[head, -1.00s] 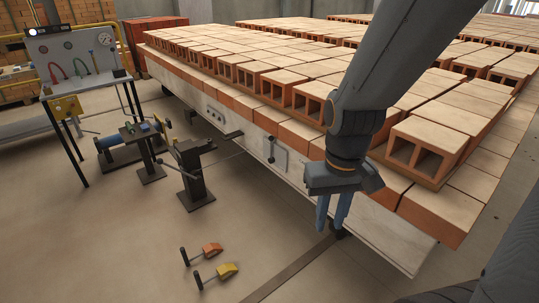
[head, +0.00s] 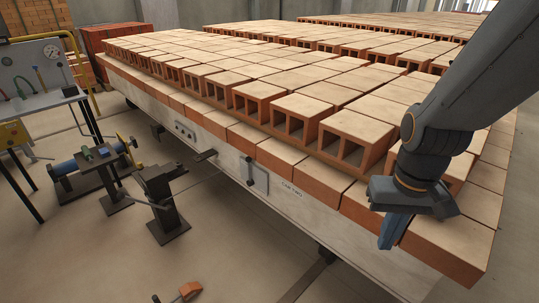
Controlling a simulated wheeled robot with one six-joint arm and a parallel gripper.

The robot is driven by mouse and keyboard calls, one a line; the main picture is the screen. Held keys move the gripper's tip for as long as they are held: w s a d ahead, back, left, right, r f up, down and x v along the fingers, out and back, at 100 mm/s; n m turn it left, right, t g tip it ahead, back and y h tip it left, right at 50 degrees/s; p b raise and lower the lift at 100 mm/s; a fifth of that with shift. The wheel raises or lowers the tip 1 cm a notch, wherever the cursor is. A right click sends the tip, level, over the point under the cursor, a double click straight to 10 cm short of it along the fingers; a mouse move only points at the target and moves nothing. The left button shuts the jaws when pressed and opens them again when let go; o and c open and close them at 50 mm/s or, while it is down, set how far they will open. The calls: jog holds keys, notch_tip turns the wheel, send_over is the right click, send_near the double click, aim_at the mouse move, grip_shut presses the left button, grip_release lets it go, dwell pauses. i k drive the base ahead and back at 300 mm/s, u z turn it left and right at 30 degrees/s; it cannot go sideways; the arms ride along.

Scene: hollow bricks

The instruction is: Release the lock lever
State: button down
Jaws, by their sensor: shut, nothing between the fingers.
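The car (head: 310,215), marked "CAR TWO", has a pale side panel and is loaded with hollow bricks. A metal handle in a bracket (head: 256,178) is on its side, left of the lettering. A dark post (head: 165,205) with a black head stands on the floor beside the car, and a short black bar (head: 205,155) shows between them at the car's side. I cannot tell which of these is the lock lever. My gripper (head: 392,238) is at the right, pointing down, its blue fingers shut and empty. It appears in front of the lower bricks, well right of the handle.
A stand with a blue cylinder (head: 66,167) and a gauge panel (head: 32,72) are at the left. An orange wedge with a handle (head: 189,291) lies at the bottom edge. A dark floor strip (head: 304,280) runs towards the car.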

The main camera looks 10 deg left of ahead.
aim_at(250, 183)
jog(key=z, duration=0.25)
jog(key=i, duration=0.65)
jog(key=u, duration=0.65)
jog(key=i, duration=0.65)
jog(key=u, duration=0.7)
